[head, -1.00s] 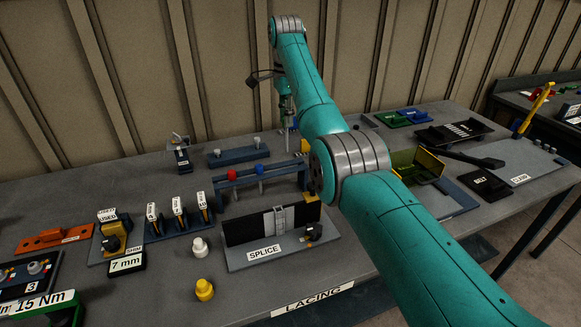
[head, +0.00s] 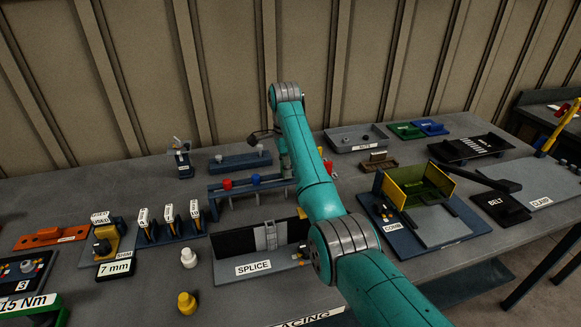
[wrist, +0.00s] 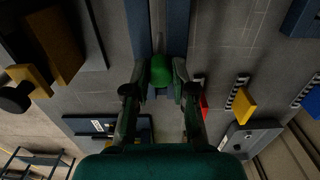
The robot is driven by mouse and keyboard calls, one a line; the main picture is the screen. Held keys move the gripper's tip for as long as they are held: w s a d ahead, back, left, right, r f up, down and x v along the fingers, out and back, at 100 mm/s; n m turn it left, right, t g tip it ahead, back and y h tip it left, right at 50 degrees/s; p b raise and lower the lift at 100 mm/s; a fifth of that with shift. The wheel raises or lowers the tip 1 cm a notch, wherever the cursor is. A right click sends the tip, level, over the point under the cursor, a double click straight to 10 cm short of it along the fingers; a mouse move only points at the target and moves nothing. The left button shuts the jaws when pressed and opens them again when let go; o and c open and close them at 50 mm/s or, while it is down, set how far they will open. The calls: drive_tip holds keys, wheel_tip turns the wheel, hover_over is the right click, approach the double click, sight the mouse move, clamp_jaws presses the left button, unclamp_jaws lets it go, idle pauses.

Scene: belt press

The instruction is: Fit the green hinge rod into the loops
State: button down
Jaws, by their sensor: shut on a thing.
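My gripper (wrist: 158,75) is shut on the green hinge rod, whose rounded green head (wrist: 160,70) shows between the two fingers in the wrist view. The rod's lower part is hidden or too dark to follow. In the head view my arm covers the fingertips and the green rod, near the right end of a blue rack. The splice fixture (head: 225,270), with a black belt and a grey strip of loops (head: 266,236), lies in front of the rack. My arm hides its right part. The rod is apart from the loops.
The blue rack (head: 232,197) carries a red-headed rod (head: 227,184) and a blue-headed rod (head: 255,180). A white peg (head: 188,258) and a yellow peg (head: 187,303) stand left of the splice fixture. The comb station (head: 455,225) is on the right.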

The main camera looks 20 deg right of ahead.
drive_tip(key=shift+a+f, duration=0.1)
drive_tip(key=shift+f, duration=0.2)
drive_tip(key=c, duration=1)
unclamp_jaws()
drive_tip(key=shift+o, duration=0.2)
